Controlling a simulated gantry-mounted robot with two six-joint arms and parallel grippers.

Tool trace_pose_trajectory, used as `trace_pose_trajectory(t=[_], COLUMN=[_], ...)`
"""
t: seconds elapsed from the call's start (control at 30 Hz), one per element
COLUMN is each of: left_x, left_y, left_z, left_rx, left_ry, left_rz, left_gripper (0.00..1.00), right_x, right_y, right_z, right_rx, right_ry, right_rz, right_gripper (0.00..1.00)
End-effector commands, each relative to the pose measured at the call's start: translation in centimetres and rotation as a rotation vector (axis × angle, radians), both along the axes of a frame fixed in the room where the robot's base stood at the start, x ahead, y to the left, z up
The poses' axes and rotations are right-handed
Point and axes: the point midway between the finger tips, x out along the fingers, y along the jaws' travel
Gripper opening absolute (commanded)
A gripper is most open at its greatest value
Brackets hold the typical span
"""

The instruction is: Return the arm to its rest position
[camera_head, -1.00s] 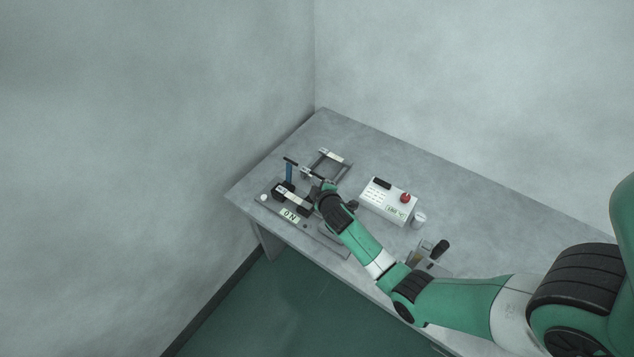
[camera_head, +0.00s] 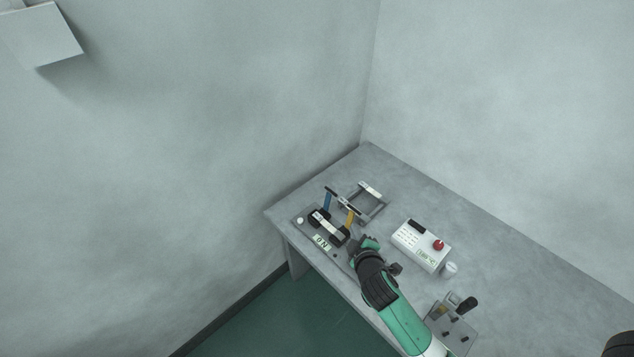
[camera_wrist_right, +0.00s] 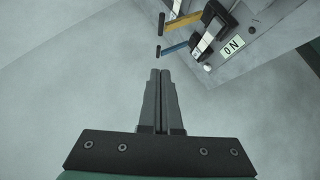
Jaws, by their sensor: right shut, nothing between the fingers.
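My right gripper (camera_head: 364,243) is beside the right end of the forming device with the "ON" label (camera_head: 321,242), on the grey table (camera_head: 520,235). In the right wrist view the two dark fingers (camera_wrist_right: 160,74) are closed together with nothing between them. The device's blue lever (camera_wrist_right: 176,48) and yellow lever (camera_wrist_right: 183,20) stand beyond the fingertips, apart from them. In the head view the blue lever (camera_head: 327,201) and yellow lever (camera_head: 349,218) both stand up from the device. My left gripper is not in view.
A white control box (camera_head: 412,238) with a red button (camera_head: 438,244) stands right of my right arm. A small white cup (camera_head: 450,268) is by it. A grey frame (camera_head: 377,204) lies behind the device. A grey fixture (camera_head: 462,338) is near the front. The table's back right is clear.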

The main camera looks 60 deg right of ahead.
Motion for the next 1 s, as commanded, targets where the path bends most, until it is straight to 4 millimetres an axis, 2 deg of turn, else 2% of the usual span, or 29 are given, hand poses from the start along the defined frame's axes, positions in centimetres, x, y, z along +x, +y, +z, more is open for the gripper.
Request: trace_pose_trajectory(t=[0.23, 0.27, 0.37, 0.47, 0.57, 0.6, 0.67, 0.7, 0.77, 0.8, 0.87, 0.9, 1.0], left_x=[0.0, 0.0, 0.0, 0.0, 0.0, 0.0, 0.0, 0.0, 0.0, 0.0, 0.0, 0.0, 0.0], left_y=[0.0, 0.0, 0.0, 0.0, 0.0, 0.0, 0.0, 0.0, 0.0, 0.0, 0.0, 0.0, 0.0], left_z=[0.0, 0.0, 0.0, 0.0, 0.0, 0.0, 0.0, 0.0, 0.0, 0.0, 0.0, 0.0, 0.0], left_rx=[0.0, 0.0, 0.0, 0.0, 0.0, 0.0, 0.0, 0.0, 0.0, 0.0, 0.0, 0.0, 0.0], left_ry=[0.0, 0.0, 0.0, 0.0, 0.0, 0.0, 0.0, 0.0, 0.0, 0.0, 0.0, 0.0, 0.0], left_rz=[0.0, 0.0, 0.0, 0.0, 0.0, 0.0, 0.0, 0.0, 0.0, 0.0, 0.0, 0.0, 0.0], left_gripper=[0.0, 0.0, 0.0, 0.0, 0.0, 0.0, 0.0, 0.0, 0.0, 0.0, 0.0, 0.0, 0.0], right_x=[0.4, 0.9, 3.9, 8.2, 12.2, 13.4, 14.7, 15.3, 15.7, 15.6, 15.0, 14.3, 11.4], right_y=[0.4, 0.6, 1.4, 2.8, 5.3, 6.5, 8.4, 9.7, 11.8, 13.2, 15.4, 16.7, 20.0], right_z=[0.1, 0.5, 3.4, 9.3, 17.0, 20.2, 25.1, 28.4, 33.4, 36.6, 41.5, 44.7, 51.9], right_rx=[-0.001, -0.004, -0.024, -0.049, -0.051, -0.044, -0.024, -0.008, 0.025, 0.051, 0.093, 0.125, 0.214], right_ry=[-0.004, -0.011, -0.074, -0.201, -0.375, -0.45, -0.565, -0.644, -0.766, -0.846, -0.97, -1.052, -1.248], right_rz=[0.011, 0.019, 0.057, 0.11, 0.177, 0.206, 0.251, 0.282, 0.334, 0.37, 0.429, 0.472, 0.588], right_gripper=[0.0, 0.0, 0.0, 0.0, 0.0, 0.0, 0.0, 0.0, 0.0, 0.0, 0.0, 0.0, 0.0])
